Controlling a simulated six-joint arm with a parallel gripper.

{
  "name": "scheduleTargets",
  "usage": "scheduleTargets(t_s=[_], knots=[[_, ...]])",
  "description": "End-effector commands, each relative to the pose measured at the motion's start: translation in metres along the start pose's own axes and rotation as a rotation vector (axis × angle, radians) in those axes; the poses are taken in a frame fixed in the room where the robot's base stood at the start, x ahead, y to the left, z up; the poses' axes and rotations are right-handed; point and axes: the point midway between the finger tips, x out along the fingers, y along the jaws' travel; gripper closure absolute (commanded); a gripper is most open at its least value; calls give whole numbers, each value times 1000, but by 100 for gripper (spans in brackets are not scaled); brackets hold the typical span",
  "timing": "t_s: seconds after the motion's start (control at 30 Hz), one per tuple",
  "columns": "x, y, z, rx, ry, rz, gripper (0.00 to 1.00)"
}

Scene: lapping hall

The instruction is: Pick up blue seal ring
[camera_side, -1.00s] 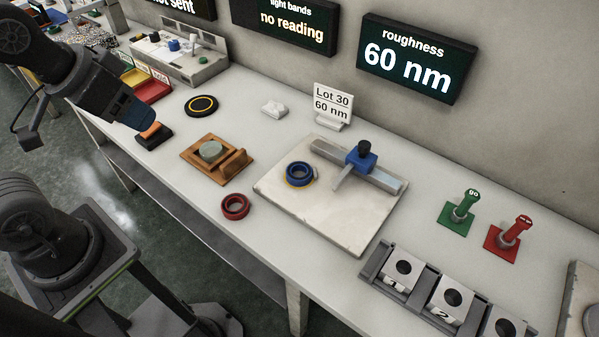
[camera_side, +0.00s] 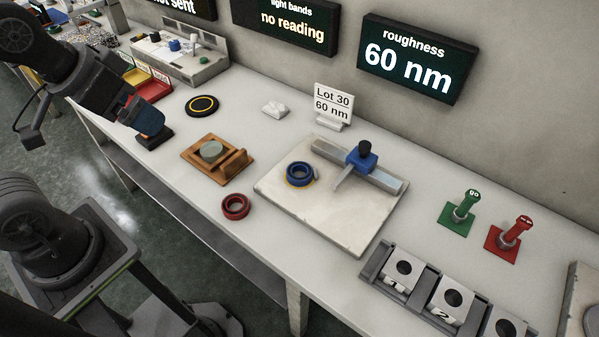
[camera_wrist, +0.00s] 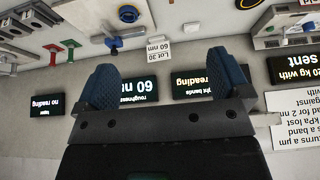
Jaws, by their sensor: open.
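The blue seal ring (camera_side: 300,174) lies flat on the left part of a pale square plate (camera_side: 345,228), inside or on a yellow circle. It also shows upside down at the top of the wrist view (camera_wrist: 128,14). My gripper (camera_side: 139,112) is at the upper left in the side view, well away from the ring, over the left part of the bench. In the wrist view its two blue fingers are spread apart with nothing between them (camera_wrist: 164,80).
A blue-clamped rail (camera_side: 362,158) stands on the plate right of the ring. A red ring (camera_side: 235,207) and a wooden fixture (camera_side: 236,160) lie to its left. A Lot 30 sign (camera_side: 332,103) stands behind.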

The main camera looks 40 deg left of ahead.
Motion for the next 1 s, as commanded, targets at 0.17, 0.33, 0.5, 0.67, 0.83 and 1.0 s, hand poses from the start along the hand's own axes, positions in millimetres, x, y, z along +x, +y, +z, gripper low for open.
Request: scheduleTargets(t_s=[0.17,0.33,0.5,0.67,0.83,1.0], knots=[[18,7,-24,-5,-26,-7,5],[58,25,-60,-11,-52,-17,5],[111,54,-86,-8,-71,-20,5],[164,85,-97,-1,-86,-13,5],[203,109,-96,4,-96,-2,5],[221,118,-94,5,-99,1,5]])
